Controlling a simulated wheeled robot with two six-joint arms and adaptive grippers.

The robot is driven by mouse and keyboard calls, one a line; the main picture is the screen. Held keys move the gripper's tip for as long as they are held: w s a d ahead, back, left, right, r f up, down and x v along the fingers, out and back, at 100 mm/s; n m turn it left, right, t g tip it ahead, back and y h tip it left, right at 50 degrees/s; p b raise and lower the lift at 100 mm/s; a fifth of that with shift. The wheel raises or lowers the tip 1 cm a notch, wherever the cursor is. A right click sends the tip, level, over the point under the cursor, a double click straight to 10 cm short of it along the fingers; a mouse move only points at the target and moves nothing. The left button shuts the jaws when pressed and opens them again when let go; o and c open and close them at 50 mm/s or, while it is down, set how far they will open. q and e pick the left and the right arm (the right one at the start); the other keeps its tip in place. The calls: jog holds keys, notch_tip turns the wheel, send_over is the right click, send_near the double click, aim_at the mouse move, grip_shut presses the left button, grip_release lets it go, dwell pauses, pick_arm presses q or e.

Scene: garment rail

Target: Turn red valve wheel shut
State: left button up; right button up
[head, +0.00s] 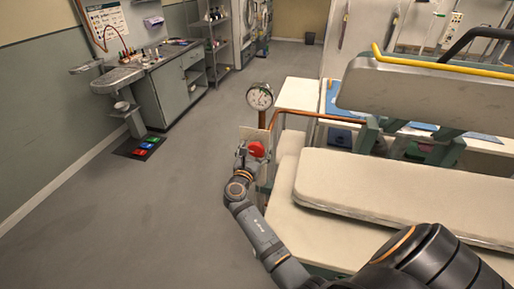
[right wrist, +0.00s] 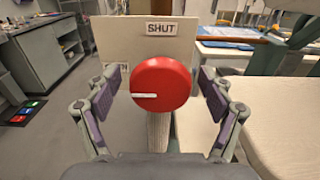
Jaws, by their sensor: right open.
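The red valve wheel (right wrist: 165,78) is mounted before a pale plate (right wrist: 120,35) and also shows in the head view (head: 257,149). A white mark on its face points left in the right wrist view. A "SHUT" label (right wrist: 161,28) sits on the plate above the wheel. Another label at the left is mostly hidden behind a finger. My right gripper (right wrist: 161,86) is open, with one finger on each side of the wheel and a visible gap on both sides. In the head view my right gripper (head: 247,154) covers part of the plate. My left gripper is not in view.
A pressure gauge (head: 260,95) stands above the plate, with a copper pipe (head: 318,115) running right. A white padded bench (head: 400,195) lies close to the right of my arm. A sink and cabinet (head: 175,85) stand back left.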

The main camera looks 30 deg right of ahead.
jog(key=c, duration=1.2)
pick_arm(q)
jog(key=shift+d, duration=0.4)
pick_arm(e)
jog(key=shift+o, duration=0.2)
